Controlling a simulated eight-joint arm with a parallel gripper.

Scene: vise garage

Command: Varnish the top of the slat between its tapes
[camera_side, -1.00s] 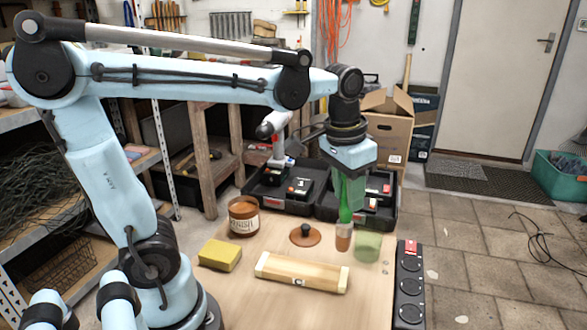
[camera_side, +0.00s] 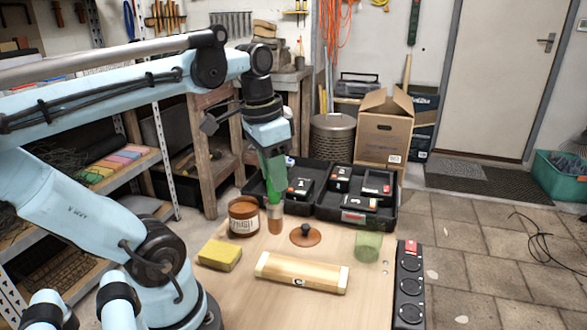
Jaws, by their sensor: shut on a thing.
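The slat (camera_side: 302,271) lies on the table near its middle, a pale wooden bar with lighter yellowish bands, the tapes, at its two ends. My gripper (camera_side: 273,175) is shut on a brush (camera_side: 275,218) with a green handle, held upright with its bristles down. The brush is just right of the open varnish jar (camera_side: 244,217), behind the slat; I cannot tell whether they touch. The jar is brown with a pale label. Its brown lid (camera_side: 305,235) with a dark knob lies on the table right of the brush.
A yellow sponge (camera_side: 219,255) lies left of the slat. A translucent green cup (camera_side: 368,246) stands at the table's back right. A black power strip (camera_side: 410,285) runs along the right edge. An open black toolbox (camera_side: 345,215) lies behind the table. The table in front of the slat is clear.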

